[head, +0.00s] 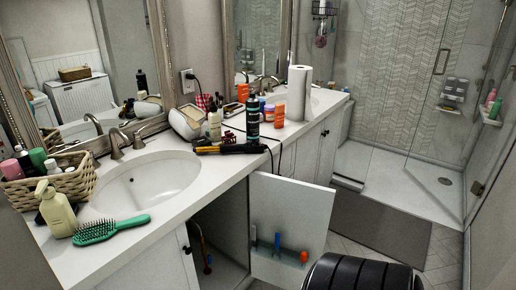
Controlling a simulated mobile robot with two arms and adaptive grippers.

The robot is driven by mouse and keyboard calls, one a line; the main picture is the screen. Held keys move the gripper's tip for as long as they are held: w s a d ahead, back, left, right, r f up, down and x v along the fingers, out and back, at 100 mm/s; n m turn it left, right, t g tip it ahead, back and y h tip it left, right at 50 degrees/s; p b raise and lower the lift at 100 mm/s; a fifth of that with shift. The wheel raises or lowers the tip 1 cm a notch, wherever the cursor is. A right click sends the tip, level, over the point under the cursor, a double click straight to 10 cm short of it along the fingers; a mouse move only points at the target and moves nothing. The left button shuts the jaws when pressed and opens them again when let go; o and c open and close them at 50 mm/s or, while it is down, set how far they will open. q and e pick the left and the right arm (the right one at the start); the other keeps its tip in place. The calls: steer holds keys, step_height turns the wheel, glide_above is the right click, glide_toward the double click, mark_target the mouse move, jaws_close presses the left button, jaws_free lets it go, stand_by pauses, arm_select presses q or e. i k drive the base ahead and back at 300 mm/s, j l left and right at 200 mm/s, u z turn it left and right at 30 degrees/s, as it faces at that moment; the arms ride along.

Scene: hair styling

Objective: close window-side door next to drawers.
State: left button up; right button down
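A white cabinet door (312,212) under the vanity counter stands wide open, swung out into the room. Its inner face shows, with a clear rack (282,262) holding a blue item and an orange-red item. The open cabinet interior (222,238) is left of the door, with a pipe and an orange item inside. A closed white cabinet front (150,262) with a dark knob is left of the opening. More closed white fronts (310,148) with dark handles run along the vanity to the right. Drawers are not clearly distinguishable. Neither of my grippers is in view.
A black ribbed rounded object (362,273) fills the bottom edge, close to the open door. A grey mat (380,228) lies on the floor before the glass shower. The counter (225,178) holds a green hairbrush (110,229), a curling iron (232,149) and several bottles.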

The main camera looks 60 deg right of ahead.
mark_target(300, 211)
steer(key=l+u, duration=0.15)
steer(key=l, duration=0.3)
steer(key=k+l+u, duration=0.15)
steer(key=l, duration=0.25)
steer(key=k+l+u, duration=0.15)
steer(key=l, duration=0.25)
steer(key=k+l+u, duration=0.15)
steer(key=l, duration=0.25)
steer(key=k+l, duration=0.1)
steer(key=l, duration=0.3)
steer(key=k+l, duration=0.15)
steer(key=l, duration=0.2)
steer(key=k+l, duration=0.1)
steer(key=l, duration=0.3)
steer(key=k+l+u, duration=0.1)
steer(key=l, duration=0.25)
steer(key=k+l, duration=0.15)
steer(key=l, duration=0.2)
steer(key=k+l, duration=0.15)
steer(key=l, duration=0.25)
steer(key=k+l, duration=0.1)
steer(key=l, duration=0.25)
steer(key=k+l, duration=0.15)
steer(key=l, duration=0.2)
steer(key=l+u, duration=0.05)
